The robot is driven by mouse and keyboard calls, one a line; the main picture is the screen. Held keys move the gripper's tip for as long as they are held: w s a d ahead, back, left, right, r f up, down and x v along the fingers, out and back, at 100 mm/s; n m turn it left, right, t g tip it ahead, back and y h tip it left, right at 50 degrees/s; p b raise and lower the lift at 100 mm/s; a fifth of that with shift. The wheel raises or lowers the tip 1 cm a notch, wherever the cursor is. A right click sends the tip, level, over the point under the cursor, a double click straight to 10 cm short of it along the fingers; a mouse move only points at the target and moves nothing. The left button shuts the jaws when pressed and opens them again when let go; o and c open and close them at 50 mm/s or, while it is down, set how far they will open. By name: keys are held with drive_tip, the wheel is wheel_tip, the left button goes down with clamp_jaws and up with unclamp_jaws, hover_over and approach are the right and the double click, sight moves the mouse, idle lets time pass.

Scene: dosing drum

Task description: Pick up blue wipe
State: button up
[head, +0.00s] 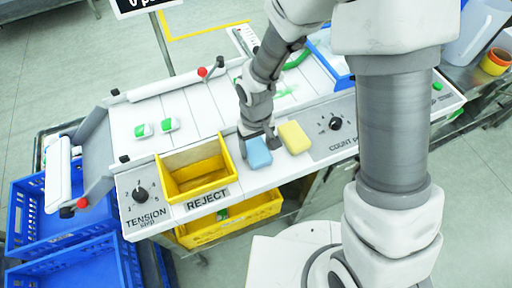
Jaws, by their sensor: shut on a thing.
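The blue wipe (258,153) is a small light-blue block at the front edge of the white machine top, between the yellow reject bin and a yellow block. My gripper (259,140) points down at it from above and behind, and its fingers are shut on the blue wipe. The fingertips are small here and partly merge with the wipe's far edge. I cannot tell whether the wipe is clear of the surface.
The yellow block (294,137) lies close on the right. The yellow reject bin (212,191) stands close on the left. Green-and-white pieces (169,125) lie on the white deck. Blue crates (72,265) stand at lower left. A knob (336,124) sits on the right panel.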

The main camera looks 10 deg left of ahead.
sight(256, 148)
drive_tip(key=shift+r, duration=0.15)
wheel_tip(256, 148, up, 4)
drive_tip(key=shift+r+p, duration=0.2)
drive_tip(key=shift+p, duration=0.1)
drive_tip(key=s+d+r, duration=0.1)
drive_tip(key=d+r, duration=0.2)
drive_tip(key=d, duration=0.2)
drive_tip(key=s+d+r+p, duration=0.1)
drive_tip(key=d+r, duration=0.2)
drive_tip(key=d, duration=0.3)
drive_tip(key=shift+s+d+r, duration=0.15)
drive_tip(key=shift+s+d, duration=0.05)
drive_tip(key=shift+s, duration=0.2)
